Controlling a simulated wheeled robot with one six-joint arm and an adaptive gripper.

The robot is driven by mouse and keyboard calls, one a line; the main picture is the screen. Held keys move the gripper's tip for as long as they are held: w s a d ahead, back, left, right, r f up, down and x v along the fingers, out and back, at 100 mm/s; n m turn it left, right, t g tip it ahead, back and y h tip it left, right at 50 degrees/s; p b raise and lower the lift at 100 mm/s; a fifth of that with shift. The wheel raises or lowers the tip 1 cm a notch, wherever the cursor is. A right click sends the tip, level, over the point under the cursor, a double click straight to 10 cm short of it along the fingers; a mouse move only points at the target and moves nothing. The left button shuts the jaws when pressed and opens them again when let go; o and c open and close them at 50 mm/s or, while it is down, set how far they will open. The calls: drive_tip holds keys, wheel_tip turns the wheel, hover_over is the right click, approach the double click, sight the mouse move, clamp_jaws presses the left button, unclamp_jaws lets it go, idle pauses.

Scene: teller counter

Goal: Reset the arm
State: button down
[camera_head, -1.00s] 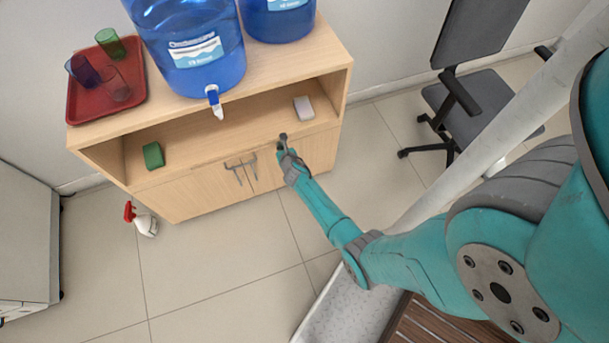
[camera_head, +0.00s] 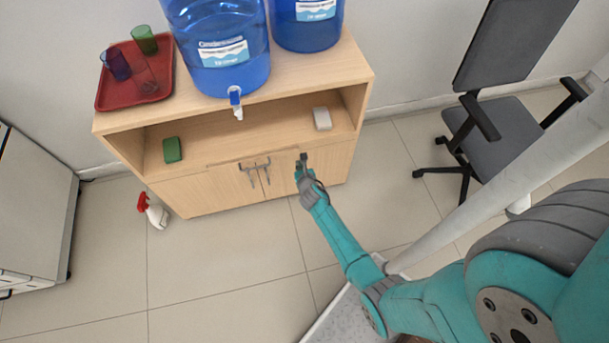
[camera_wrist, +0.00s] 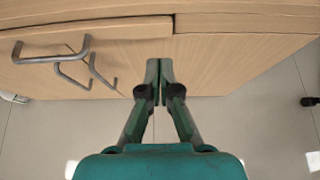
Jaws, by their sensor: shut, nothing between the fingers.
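My gripper (camera_head: 303,160) is at the end of my outstretched teal arm, in front of the right door of a wooden cabinet (camera_head: 215,193). In the wrist view my gripper (camera_wrist: 160,72) has its two fingers together, with nothing between them. The cabinet's grey bar handles (camera_head: 254,176) are to the left of the fingers, and they also show in the wrist view (camera_wrist: 86,60). The cabinet doors look closed. I cannot tell whether the fingertips touch the cabinet front.
The cabinet's open shelf holds a green sponge (camera_head: 172,150) and a white block (camera_head: 322,118). On top are blue water jugs (camera_head: 222,50) and a red tray (camera_head: 112,98) with cups. An office chair (camera_head: 497,130) is at right.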

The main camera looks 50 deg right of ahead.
drive_tip(key=v, duration=0.6)
drive_tip(key=shift+s+a+r, duration=0.2)
drive_tip(key=shift+s, duration=0.05)
drive_tip(key=s+a+r+m+t+y, duration=0.15)
drive_tip(key=s+a+r+m, duration=0.25)
drive_tip(key=s+a+m, duration=0.4)
drive_tip(key=s+a+r+m+t+y, duration=0.15)
drive_tip(key=s+a+r+m, duration=0.3)
drive_tip(key=s+a, duration=0.5)
drive_tip(key=s+a+r+m+t+y, duration=0.1)
drive_tip(key=s+a+r+m+y, duration=0.1)
drive_tip(key=s+r+m, duration=0.6)
drive_tip(key=s+a+r+m+y, duration=0.1)
drive_tip(key=s+a+r+m, duration=0.2)
drive_tip(key=s+r+m, duration=0.5)
wheel_tip(320, 180, up, 8)
drive_tip(key=shift+f+m+t+y, duration=0.15)
drive_tip(key=shift+m+t+y, duration=0.2)
drive_tip(key=shift+t+y, duration=0.05)
drive_tip(key=shift+a, duration=0.1)
